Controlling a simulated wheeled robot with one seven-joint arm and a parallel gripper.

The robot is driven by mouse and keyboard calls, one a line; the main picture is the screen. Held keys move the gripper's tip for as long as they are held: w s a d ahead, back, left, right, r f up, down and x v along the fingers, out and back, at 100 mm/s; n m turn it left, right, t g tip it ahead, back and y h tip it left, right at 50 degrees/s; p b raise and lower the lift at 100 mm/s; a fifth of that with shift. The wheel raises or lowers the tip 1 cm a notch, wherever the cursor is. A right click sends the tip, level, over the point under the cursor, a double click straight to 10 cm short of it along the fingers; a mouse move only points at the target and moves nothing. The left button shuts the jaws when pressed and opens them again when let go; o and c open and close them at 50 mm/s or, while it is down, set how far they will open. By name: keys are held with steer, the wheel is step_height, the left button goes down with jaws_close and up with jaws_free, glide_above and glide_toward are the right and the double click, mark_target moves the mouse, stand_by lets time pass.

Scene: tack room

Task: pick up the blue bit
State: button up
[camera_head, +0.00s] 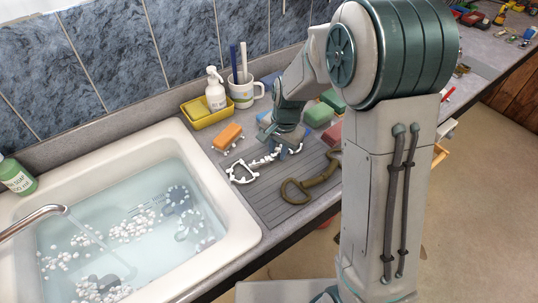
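A bit (243,172) with rings, largely covered in white foam, lies on the grey ribbed drainboard right of the sink. Its right end runs under my gripper (281,146), where a bluish part shows; foam hides most of its colour, so I cannot be sure it is the blue bit. My gripper points down at that end, low over the drainboard. Its fingertips are mostly hidden by the wrist and foam, so I cannot tell whether it is open or shut. An olive bit (310,181) lies in front, to the right.
The sink (236,213) holds water, foam and bluish-grey items partly under water (178,198). Green blocks (319,115) sit beside my arm. A faucet (35,217) runs at left.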

jaws_close()
